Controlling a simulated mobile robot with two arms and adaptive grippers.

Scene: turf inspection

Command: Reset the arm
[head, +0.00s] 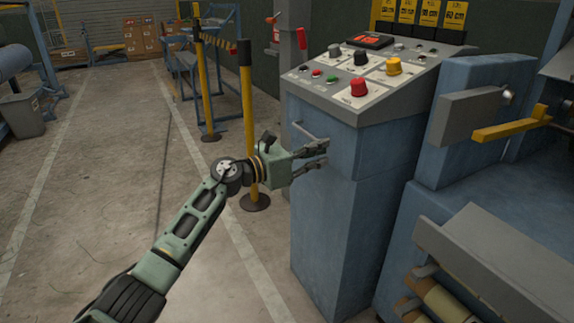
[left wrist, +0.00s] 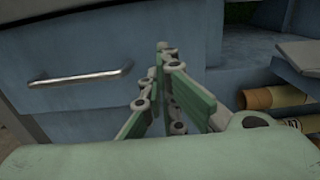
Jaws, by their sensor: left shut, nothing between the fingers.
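My left arm (head: 190,222) reaches in from the lower left of the head view. My left gripper (head: 324,153) is in front of the blue control cabinet (head: 335,225), near its metal handle (head: 304,131). In the left wrist view the fingertips of the left gripper (left wrist: 163,48) meet, with nothing between them. The handle (left wrist: 80,88) is to the left of the fingers there, apart from them. My right gripper is not in view.
The sloped panel (head: 375,75) on the cabinet carries red, yellow and black knobs. A grey and blue machine with rollers (head: 440,300) stands at the right. Yellow and black posts (head: 247,100) stand behind my arm. The floor at the left is open.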

